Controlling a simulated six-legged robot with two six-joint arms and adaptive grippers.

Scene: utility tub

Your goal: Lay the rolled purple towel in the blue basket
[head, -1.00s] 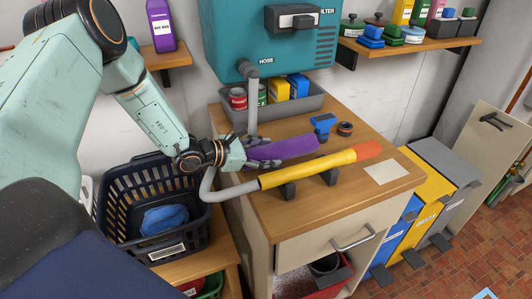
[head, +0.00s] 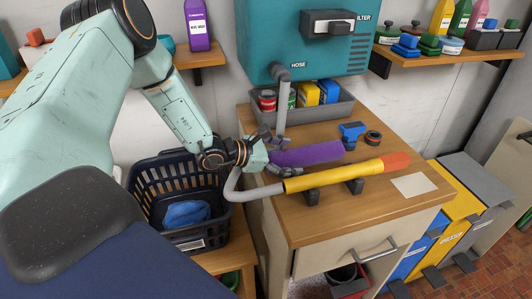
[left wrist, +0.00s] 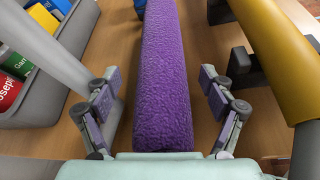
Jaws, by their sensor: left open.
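The rolled purple towel (head: 308,153) lies on the wooden cabinet top, between the grey hose and the yellow wand. It also fills the middle of the left wrist view (left wrist: 163,70). My left gripper (head: 280,157) is at the towel's near-left end. In the left wrist view its fingers (left wrist: 162,112) are spread on both sides of the towel end, with gaps between. The dark blue basket (head: 160,172) stands to the left below the cabinet top, with a blue cloth (head: 187,213) inside. My right gripper is not in view.
The yellow wand (head: 335,175) with an orange tip rests on black holders close beside the towel. The grey hose (head: 283,105) hangs down behind my gripper. A grey bin (head: 343,108) with cans and boxes stands behind.

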